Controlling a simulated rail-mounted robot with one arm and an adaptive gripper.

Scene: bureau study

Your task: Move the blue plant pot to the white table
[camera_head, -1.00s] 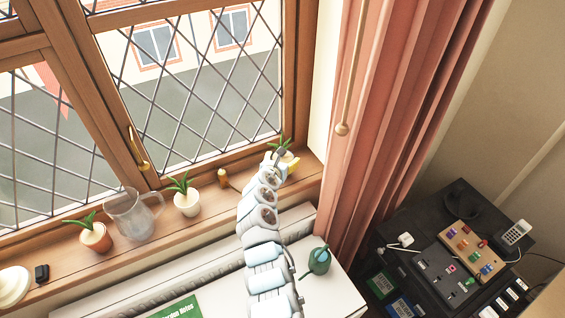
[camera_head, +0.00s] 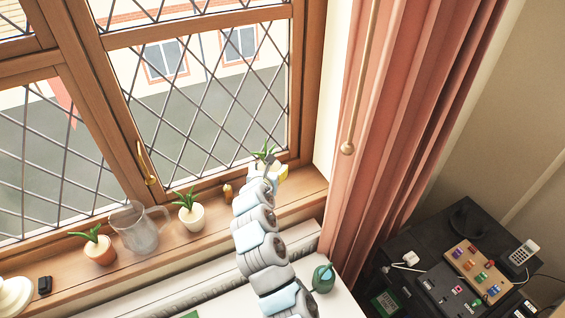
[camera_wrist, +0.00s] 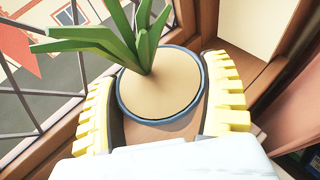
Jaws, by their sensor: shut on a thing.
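The blue-rimmed plant pot (camera_wrist: 162,92), with brown soil and thick green leaves, is between the yellow ribbed fingers of my gripper (camera_wrist: 165,115) in the wrist view. The fingers are closed against both its sides. In the head view the leaves (camera_head: 264,153) show above my gripper (camera_head: 272,174) at the right end of the window sill; the pot's body is mostly hidden there. I cannot tell whether its base touches the sill. The white table (camera_head: 225,300) lies below the sill, partly covered by my arm.
On the wooden sill stand a white potted plant (camera_head: 190,215), a glass jug (camera_head: 138,232), an orange potted plant (camera_head: 99,248) and a small wooden object (camera_head: 228,191). A green watering can (camera_head: 323,279) is on the white table. A pink curtain (camera_head: 400,110) hangs right of the sill.

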